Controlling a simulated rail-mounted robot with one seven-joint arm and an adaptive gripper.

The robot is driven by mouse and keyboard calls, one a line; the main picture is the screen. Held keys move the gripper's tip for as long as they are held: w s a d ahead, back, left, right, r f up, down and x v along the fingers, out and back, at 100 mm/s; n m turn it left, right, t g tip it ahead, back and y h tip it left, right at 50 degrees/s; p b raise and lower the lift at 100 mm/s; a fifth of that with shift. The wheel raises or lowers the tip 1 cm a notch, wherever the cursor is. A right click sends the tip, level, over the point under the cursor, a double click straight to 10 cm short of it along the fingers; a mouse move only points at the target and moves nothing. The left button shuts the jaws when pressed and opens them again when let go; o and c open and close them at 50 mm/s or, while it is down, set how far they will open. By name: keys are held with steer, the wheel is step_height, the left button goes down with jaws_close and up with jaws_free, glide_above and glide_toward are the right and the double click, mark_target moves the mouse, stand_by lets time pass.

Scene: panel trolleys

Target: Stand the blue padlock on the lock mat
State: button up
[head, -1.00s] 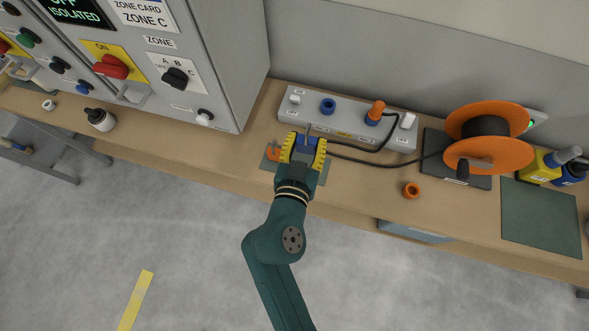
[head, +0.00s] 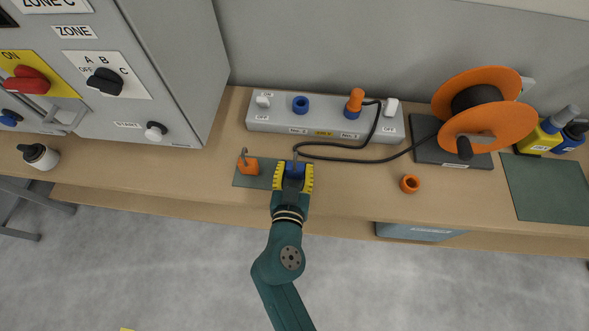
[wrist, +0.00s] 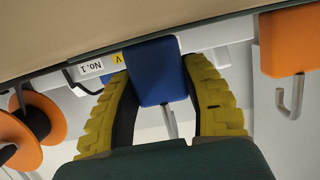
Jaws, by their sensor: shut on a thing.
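The blue padlock (head: 294,171) is between the jaws of my gripper (head: 293,177), shackle up. In the wrist view the blue body (wrist: 157,71) sits between both yellow fingers (wrist: 165,85), which are shut on it. A small dark green mat (head: 243,181) lies on the bench, with an orange padlock (head: 248,167) standing on its left part. My gripper is at the mat's right part and hides some of it. I cannot tell whether the blue padlock touches the mat. The orange padlock (wrist: 288,42) also shows beside it in the wrist view.
A grey socket strip (head: 325,119) with a black cable lies behind. An orange cable reel (head: 485,115) stands to the right. An orange ring (head: 409,184) lies on the bench. A larger green mat (head: 548,190) lies far right. A grey cabinet (head: 180,60) stands left.

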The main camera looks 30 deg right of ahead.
steer(key=shift+r, duration=0.1)
steer(key=o, duration=1.1)
